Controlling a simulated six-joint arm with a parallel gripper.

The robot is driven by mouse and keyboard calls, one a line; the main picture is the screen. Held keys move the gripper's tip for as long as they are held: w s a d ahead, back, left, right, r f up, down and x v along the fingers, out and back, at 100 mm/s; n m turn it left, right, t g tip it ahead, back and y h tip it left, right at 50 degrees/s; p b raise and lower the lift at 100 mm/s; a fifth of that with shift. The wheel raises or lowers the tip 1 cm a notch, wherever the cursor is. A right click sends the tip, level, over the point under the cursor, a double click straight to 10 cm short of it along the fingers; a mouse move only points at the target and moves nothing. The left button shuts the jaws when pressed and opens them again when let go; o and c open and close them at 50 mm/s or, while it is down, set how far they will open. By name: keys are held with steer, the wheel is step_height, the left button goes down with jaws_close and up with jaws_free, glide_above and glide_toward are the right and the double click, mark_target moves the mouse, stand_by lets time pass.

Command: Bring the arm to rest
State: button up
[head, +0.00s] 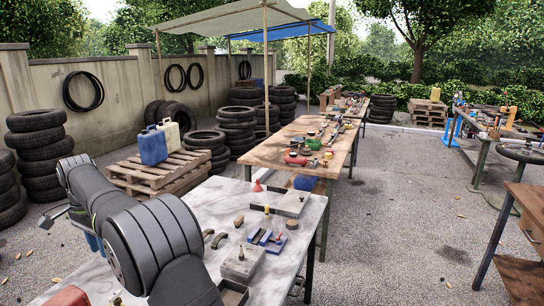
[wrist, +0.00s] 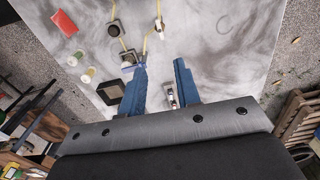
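My gripper (wrist: 160,64) shows in the wrist view with its two blue fingers apart and nothing held between them. It points down over a pale grey marbled tabletop (wrist: 205,40). A small metallic item (wrist: 172,97) shows in the gap between the fingers, but I cannot tell its height relative to them. In the head view my arm spans the lower left, over the near table (head: 310,215). Only a bit of blue finger (head: 93,241) shows there below the wrist, and the fingertips are mostly hidden.
Near the gripper in the wrist view are a red block (wrist: 65,23), a dark open box (wrist: 110,91) and yellow-and-black parts (wrist: 128,57). In the head view a grey block (head: 242,262) and a blue tray (head: 267,239) lie right of my arm. A pallet (head: 150,178) stands beyond.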

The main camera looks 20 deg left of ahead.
mark_target(115, 294)
step_height(115, 294, down, 16)
steer(key=shift+r, duration=0.2)
steer(key=shift+f+n, duration=0.15)
steer(key=shift+n, duration=0.15)
steer(key=n, duration=0.9)
stand_by(0.3)
